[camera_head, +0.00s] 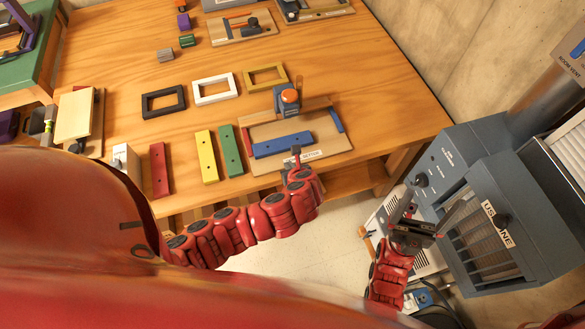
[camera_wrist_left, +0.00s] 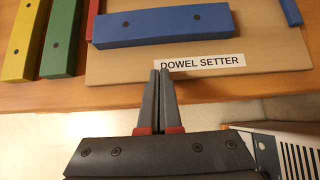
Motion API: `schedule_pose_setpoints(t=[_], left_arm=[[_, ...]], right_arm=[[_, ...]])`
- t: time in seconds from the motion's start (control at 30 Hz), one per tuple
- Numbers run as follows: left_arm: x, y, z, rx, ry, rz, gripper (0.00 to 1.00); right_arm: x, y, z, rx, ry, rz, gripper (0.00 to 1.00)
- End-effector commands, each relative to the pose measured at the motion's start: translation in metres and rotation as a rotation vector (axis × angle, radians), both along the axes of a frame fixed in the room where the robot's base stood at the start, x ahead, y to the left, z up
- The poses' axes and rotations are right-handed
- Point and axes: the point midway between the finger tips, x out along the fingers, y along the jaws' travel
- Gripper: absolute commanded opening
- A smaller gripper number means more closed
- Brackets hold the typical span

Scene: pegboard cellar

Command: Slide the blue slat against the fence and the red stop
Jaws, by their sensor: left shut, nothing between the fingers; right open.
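The blue slat (camera_head: 283,144) lies on the wooden dowel setter board (camera_head: 328,147), near its front edge. It also shows in the wrist view (camera_wrist_left: 165,25). A tan fence strip (camera_head: 316,104) runs along the back of the board, with bare board between it and the slat. A red stop (camera_head: 247,137) stands at the board's left edge, close to the slat's left end; I cannot tell if they touch. My left gripper (camera_head: 296,151) is shut and empty just in front of the slat, its tips (camera_wrist_left: 161,72) over the label. My right gripper (camera_head: 428,207) is open, off the table.
A grey clamp with an orange top (camera_head: 289,96) stands at the fence. A short blue bar (camera_head: 336,120) is at the board's right edge. Green (camera_head: 230,150), yellow (camera_head: 207,157) and red (camera_head: 160,170) slats lie to the left. A grey machine (camera_head: 485,220) stands right of the table.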

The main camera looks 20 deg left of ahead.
Motion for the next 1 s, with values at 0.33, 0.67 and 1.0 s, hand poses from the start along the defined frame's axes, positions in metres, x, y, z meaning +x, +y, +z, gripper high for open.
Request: schedule_pose_setpoints(t=[0.33, 0.67, 1.0], left_arm=[[0.031, 0.021, 0.001, -0.002, -0.001, 0.001, 0.00], [0.034, 0.023, 0.000, -0.002, -0.001, 0.001, 0.00], [0.062, 0.042, 0.001, 0.001, -0.002, 0.004, 0.00]], right_arm=[[0.000, 0.000, 0.017, 0.000, 0.000, 0.000, 0.92], [0.000, 0.000, 0.017, 0.000, 0.000, 0.000, 0.92], [0.000, 0.000, 0.021, 0.000, 0.000, 0.000, 0.92]])
